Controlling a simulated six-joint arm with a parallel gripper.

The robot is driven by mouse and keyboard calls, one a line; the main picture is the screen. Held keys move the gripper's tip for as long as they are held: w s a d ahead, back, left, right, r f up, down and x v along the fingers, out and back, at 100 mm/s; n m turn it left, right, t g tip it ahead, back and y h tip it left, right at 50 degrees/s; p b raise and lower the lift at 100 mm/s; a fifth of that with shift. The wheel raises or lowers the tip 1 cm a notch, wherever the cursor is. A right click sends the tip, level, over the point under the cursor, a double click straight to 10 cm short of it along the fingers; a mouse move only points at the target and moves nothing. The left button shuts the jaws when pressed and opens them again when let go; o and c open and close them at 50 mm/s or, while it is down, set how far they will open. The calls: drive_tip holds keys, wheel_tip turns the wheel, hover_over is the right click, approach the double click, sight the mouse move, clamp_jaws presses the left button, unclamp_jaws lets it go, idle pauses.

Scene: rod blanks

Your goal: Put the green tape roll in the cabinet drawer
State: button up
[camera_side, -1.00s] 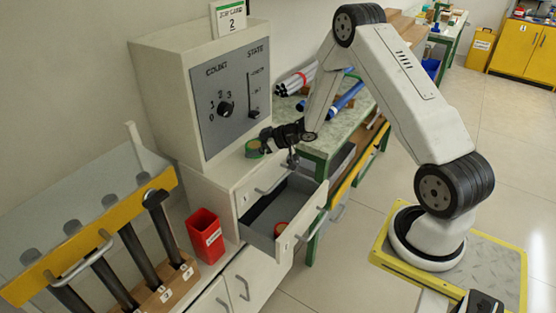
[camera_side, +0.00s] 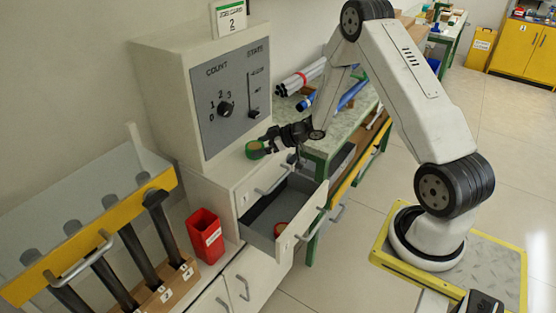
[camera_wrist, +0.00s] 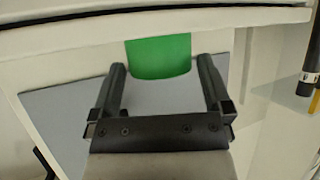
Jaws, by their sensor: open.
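The green tape roll (camera_side: 255,150) lies on the cabinet top, in front of the grey-panelled box. My gripper (camera_side: 269,142) is just to its right, low over the cabinet top, with its fingers pointing at the roll. In the wrist view the green roll (camera_wrist: 160,56) shows in the gap ahead of the open fingertips (camera_wrist: 163,67); they do not grip it. Whether a finger touches it I cannot tell. The cabinet drawer (camera_side: 287,243) stands open below my gripper. A red roll (camera_side: 280,228) lies inside it, partly hidden by the drawer front.
The box with dials (camera_side: 205,90) stands behind the roll. A red bin (camera_side: 205,238) and a rack of dark rods (camera_side: 132,246) are at the left. A green-framed bench (camera_side: 316,158) with rods is just right of the drawer. The drawer has free room.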

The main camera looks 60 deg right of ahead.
sight(261, 146)
drive_tip(key=shift+v, duration=2.75)
drive_tip(key=shift+f, duration=0.1)
drive_tip(key=s+a+r+m+g+h, duration=0.3)
drive_tip(key=a+r+h, duration=0.2)
drive_tip(key=a+r, duration=0.15)
drive_tip(key=s+a+m+g, duration=0.1)
drive_tip(key=s+a+g, duration=0.4)
drive_tip(key=s+a, duration=0.6)
drive_tip(key=shift+s+r+g, duration=0.3)
drive_tip(key=shift+s+r, duration=0.05)
drive_tip(key=shift+s, duration=0.8)
drive_tip(key=shift+w, duration=0.15)
